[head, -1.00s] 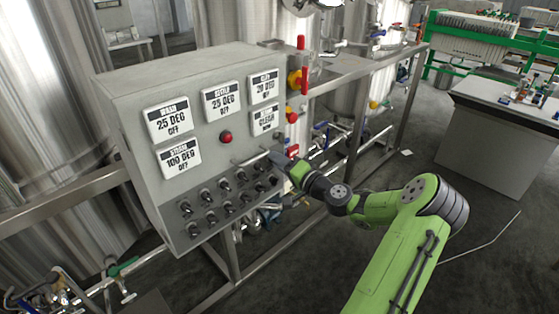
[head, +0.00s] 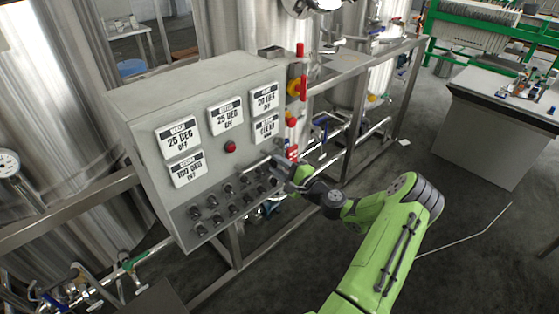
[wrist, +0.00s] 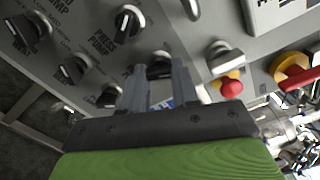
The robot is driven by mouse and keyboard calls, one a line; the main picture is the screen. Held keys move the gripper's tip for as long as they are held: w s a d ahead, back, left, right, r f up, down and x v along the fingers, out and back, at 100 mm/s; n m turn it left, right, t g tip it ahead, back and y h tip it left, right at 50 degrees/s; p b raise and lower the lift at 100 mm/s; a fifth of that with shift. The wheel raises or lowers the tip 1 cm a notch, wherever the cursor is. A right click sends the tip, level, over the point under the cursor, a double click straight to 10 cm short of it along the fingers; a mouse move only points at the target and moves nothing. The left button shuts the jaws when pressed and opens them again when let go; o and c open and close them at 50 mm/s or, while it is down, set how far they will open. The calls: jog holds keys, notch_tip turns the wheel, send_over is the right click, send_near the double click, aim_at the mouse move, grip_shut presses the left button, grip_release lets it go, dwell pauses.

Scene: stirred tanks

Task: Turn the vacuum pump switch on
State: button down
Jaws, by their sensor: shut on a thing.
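The grey control panel (head: 240,200) has two rows of dark rotary switches (head: 213,200) on its lower face. My gripper (head: 281,165) is at the right end of these rows, close against the panel. In the wrist view my gripper (wrist: 158,82) has its two grey fingers around a dark switch knob (wrist: 160,64), shut on it. The fingers and palm hide this knob's label, so I cannot tell which switch it is. A neighbouring black knob (wrist: 128,20) with a white pointer has a label reading "PRESS PUMP". More knobs show at the left.
A grey handle (head: 256,164) sticks out beside my gripper. A red button (wrist: 231,88) and a yellow-and-red switch (wrist: 292,72) are to the right in the wrist view. Steel rails and pipes (head: 350,140) run right of the panel.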

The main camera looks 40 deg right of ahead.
jog(key=shift+m+p, duration=0.4)
jog(key=shift+m, duration=0.2)
jog(key=shift+f, duration=0.1)
jog(key=c, duration=0.8)
grip_release()
jog(key=shift+c, duration=0.2)
jog(key=s, duration=1.6)
jog(key=shift+d, duration=0.25)
jog(key=shift+w, duration=0.1)
